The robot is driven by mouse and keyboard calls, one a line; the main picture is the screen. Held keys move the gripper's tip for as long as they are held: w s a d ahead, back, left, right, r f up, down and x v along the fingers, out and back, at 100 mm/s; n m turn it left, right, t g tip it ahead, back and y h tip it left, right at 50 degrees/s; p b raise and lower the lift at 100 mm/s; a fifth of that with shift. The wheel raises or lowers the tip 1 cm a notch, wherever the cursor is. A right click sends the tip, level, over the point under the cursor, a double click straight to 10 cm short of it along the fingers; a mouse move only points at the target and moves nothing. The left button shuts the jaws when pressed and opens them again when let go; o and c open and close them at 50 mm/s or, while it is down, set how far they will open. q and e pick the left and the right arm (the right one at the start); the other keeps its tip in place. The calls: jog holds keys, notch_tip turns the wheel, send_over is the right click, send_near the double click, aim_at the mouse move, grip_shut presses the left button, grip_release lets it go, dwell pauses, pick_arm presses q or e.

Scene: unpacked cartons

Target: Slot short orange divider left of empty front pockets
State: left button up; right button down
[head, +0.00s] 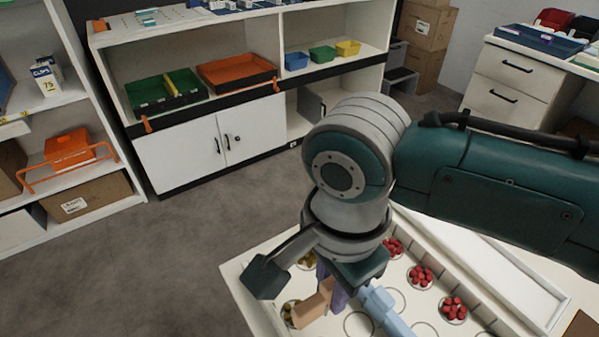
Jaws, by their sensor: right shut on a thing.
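My right gripper (340,283) hangs over the white tray (240,292), its arm coming in from the right. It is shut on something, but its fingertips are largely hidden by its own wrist. A short tan-orange piece (313,304), which looks like the short orange divider, shows at the gripper's lower left. A purple piece (336,297) is just beside it, under the wrist. A light blue piece (386,311) sticks out at lower right. The tray has round pockets; an empty one (359,325) is at the front. My left gripper is not in view.
Red berry-like items (421,276) fill several pockets; green-brown items (290,313) lie in pockets at left. A long white channel (490,270) runs along the tray's right. A shelf cabinet (185,160) stands behind, with open grey floor (110,270) before it.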

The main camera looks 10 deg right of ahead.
aim_at(326, 321)
jog(key=shift+f, duration=0.15)
jog(key=shift+f+b, duration=0.55)
jog(key=shift+f, duration=0.3)
jog(key=shift+f+b, duration=1.35)
jog(key=shift+f, duration=0.8)
jog(key=c, duration=0.7)
grip_release()
jog(key=shift+c, duration=0.2)
notch_tip(326, 321, up, 9)
jog(key=p, duration=0.3)
jog(key=shift+r+p, duration=0.15)
jog(key=shift+p, duration=0.25)
jog(key=shift+r, duration=0.4)
